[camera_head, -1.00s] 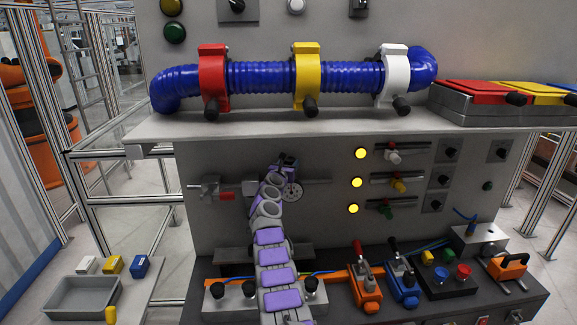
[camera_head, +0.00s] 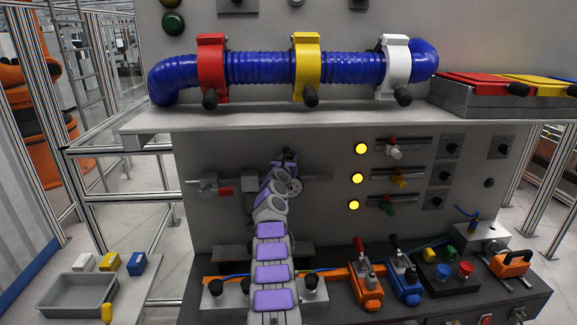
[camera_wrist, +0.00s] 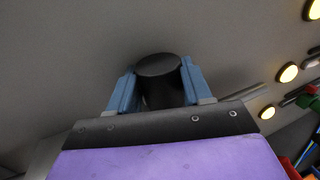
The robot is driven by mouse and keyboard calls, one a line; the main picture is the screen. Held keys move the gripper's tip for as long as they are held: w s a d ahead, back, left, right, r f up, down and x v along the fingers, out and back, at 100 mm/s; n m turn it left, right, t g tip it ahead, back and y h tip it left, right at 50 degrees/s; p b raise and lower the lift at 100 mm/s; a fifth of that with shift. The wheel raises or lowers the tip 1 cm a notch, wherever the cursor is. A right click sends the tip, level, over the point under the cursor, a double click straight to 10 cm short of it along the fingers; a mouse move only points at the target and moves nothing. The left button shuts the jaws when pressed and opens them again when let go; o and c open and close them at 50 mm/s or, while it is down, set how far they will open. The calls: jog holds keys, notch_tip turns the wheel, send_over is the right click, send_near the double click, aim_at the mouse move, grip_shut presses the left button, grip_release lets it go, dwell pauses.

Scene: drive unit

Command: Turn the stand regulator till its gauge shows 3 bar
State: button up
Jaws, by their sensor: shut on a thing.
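A black round knob (camera_wrist: 158,78) stands between my two blue fingers in the wrist view. My gripper (camera_wrist: 158,88) is shut on it, with a finger on each side. In the head view my gripper (camera_head: 286,158) is at the grey panel, and my own arm hides much of what is behind it. A small pale round part (camera_head: 295,187) with dark marks shows just below my gripper. It may be the gauge or a wheel, and I cannot read any value on it.
A grey valve with a red lever (camera_head: 225,191) is left of my arm. Yellow lamps (camera_head: 357,178) and coloured slide handles (camera_head: 398,181) are to the right. A shelf (camera_head: 330,120) with a blue hose (camera_head: 262,69) is above. Upright levers (camera_head: 359,246) stand on the bench below.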

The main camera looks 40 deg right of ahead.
jog(key=shift+f+n+t+y+b, duration=0.15)
jog(key=shift+n+t+y+b, duration=0.5)
jog(key=shift+b, duration=0.2)
jog(key=shift+t+y, duration=0.25)
jog(key=shift+s+d+r+n+t+y+p, duration=0.1)
jog(key=shift+r+n+t+y+p, duration=0.1)
jog(key=shift+n+t+y+p, duration=0.3)
jog(key=shift+s+d+r+n+t+y+p, duration=0.15)
jog(key=shift+n+t+y+p, duration=0.15)
jog(key=shift+n+y+p, duration=0.25)
jog(key=n+t+y+p, duration=0.1)
jog(key=y+p, duration=0.1)
jog(key=p, duration=0.3)
jog(key=shift+n, duration=0.3)
jog(key=n+t+y+p, duration=0.1)
jog(key=y+p, duration=0.1)
jog(key=p, duration=0.1)
jog(key=shift+d+f, duration=0.1)
jog(key=shift+f+n+y+p, duration=0.1)
jog(key=shift+n+y+p, duration=0.25)
jog(key=shift+p, duration=0.2)
jog(key=o, duration=1)
jog(key=shift+o, duration=0.2)
